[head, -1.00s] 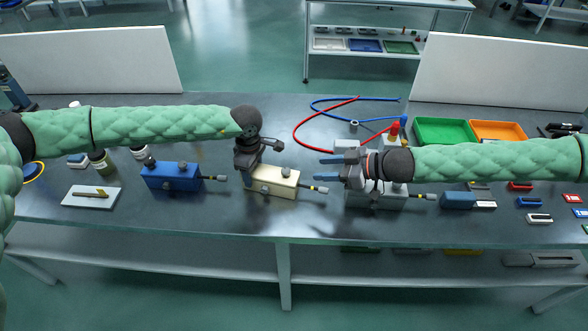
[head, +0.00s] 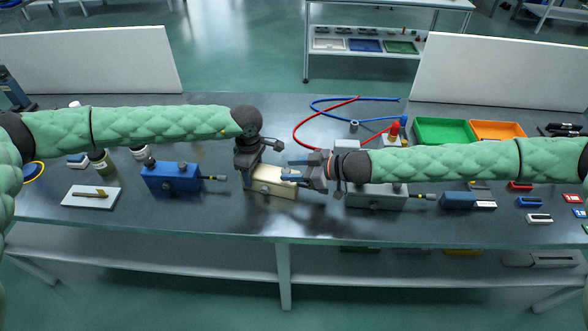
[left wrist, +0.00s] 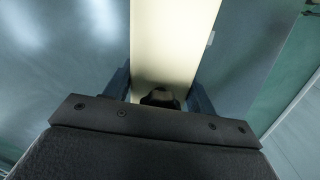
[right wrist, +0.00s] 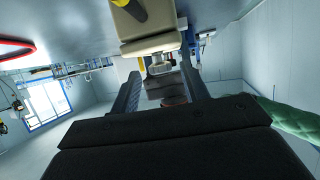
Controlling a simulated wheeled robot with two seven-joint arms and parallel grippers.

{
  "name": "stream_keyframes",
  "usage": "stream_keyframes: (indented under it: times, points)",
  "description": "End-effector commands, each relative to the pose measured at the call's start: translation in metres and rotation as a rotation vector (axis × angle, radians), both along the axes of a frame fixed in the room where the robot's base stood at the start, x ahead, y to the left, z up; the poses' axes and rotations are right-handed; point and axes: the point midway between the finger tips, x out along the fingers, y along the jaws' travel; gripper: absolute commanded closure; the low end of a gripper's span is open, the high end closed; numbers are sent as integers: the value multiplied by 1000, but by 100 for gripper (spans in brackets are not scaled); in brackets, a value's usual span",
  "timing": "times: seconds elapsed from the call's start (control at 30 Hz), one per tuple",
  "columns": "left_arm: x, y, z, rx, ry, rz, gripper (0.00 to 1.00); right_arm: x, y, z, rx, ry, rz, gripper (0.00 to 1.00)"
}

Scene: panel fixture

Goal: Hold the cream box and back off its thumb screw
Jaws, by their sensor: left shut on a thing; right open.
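The cream box (head: 275,190) stands on the bench near the middle, with a front knob (head: 262,188). My left gripper (head: 252,178) comes down on its left part and is shut on it. In the left wrist view the cream box (left wrist: 172,40) lies between both fingers. My right gripper (head: 288,171) is open at the box's right end and hides part of it.
A blue box (head: 172,178) stands to the left and a grey box (head: 375,199) to the right, partly under my right arm. A white plate (head: 91,196) lies at far left. Green (head: 444,131) and orange (head: 498,131) trays and red and blue cables lie behind.

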Motion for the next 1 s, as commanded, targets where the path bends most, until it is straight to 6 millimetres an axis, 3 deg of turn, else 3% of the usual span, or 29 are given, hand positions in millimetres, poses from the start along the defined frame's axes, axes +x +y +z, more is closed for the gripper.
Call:
stream_keyframes:
  times: [0.07,0.3,1.0]
  points:
    - [0,0,0,0,0,0,81,0,0,0,0,0,0,55]
    - [0,0,0,0,0,0,81,0,0,0,0,0,0,99]
    - [-1,-1,0,-1,1,-2,81,5,1,1,-2,-4,143,100]
